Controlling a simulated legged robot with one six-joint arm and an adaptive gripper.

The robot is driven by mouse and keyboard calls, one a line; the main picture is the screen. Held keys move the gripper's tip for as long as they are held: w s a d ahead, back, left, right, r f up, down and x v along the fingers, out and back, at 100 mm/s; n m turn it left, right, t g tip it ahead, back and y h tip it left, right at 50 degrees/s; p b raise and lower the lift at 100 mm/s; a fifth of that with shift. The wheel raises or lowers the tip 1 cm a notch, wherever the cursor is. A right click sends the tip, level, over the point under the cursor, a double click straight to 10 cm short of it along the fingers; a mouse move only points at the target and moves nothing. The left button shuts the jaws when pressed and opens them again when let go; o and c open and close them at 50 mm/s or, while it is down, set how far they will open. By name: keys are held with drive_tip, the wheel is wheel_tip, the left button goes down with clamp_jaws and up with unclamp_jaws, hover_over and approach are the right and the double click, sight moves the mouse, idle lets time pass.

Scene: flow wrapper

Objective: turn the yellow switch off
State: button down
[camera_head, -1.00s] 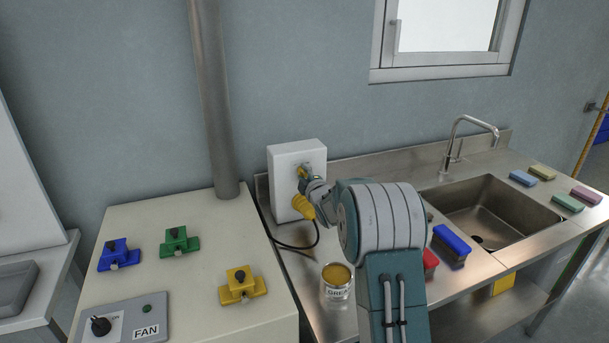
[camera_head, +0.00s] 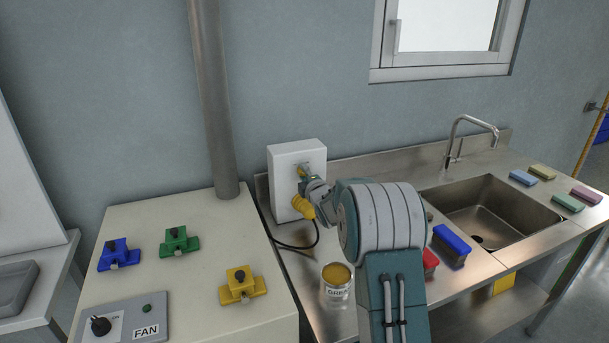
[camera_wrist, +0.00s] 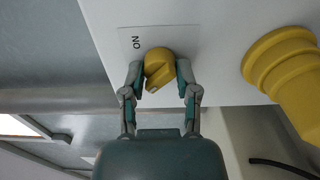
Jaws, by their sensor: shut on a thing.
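The yellow switch (camera_wrist: 159,67) is a rotary knob on the front of a white box (camera_head: 287,158). In the wrist view a label beside it reads "ON". My gripper (camera_wrist: 160,82) has one finger on each side of the knob and is shut on it. In the head view my gripper (camera_head: 303,174) is at the box's upper front, and my arm partly hides the knob. A small light mark shows on the knob's lower edge in the wrist view. The rest of the label is hidden or too small to read.
A yellow plug (camera_head: 303,207) with a black cable sits on the box below the knob. A can of grease (camera_head: 337,283) stands on the steel counter in front. Yellow, green and blue knobbed fixtures and a FAN panel (camera_head: 128,320) are on the bench at left.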

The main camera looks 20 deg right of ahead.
drive_tip(key=shift+c, duration=1.8)
unclamp_jaws()
drive_tip(key=shift+a+f, duration=0.2)
drive_tip(key=shift+f, duration=0.1)
drive_tip(key=shift+r, duration=0.1)
drive_tip(key=shift+s+d+r, duration=0.1)
drive_tip(key=shift+s, duration=0.1)
drive_tip(key=s, duration=1.1)
drive_tip(key=shift+s, duration=0.25)
drive_tip(key=s+a+r+m+g+h, duration=0.2)
drive_tip(key=s+a+r+m+g, duration=0.15)
drive_tip(key=s+r+m, duration=0.2)
drive_tip(key=s+a+m+g, duration=0.3)
drive_tip(key=s+m, duration=0.1)
drive_tip(key=s, duration=0.6)
drive_tip(key=s+a+f+m+g+y, duration=0.1)
drive_tip(key=s+a+m+g, duration=0.2)
drive_tip(key=s, duration=0.8)
drive_tip(key=s+a+m+g+y, duration=0.1)
drive_tip(key=s+a+m+g, duration=0.2)
drive_tip(key=s, duration=0.7)
drive_tip(key=a+m, duration=0.2)
drive_tip(key=shift+s+a+f+m, duration=0.25)
drive_tip(key=shift+s+f+m, duration=0.1)
drive_tip(key=shift+f, duration=0.05)
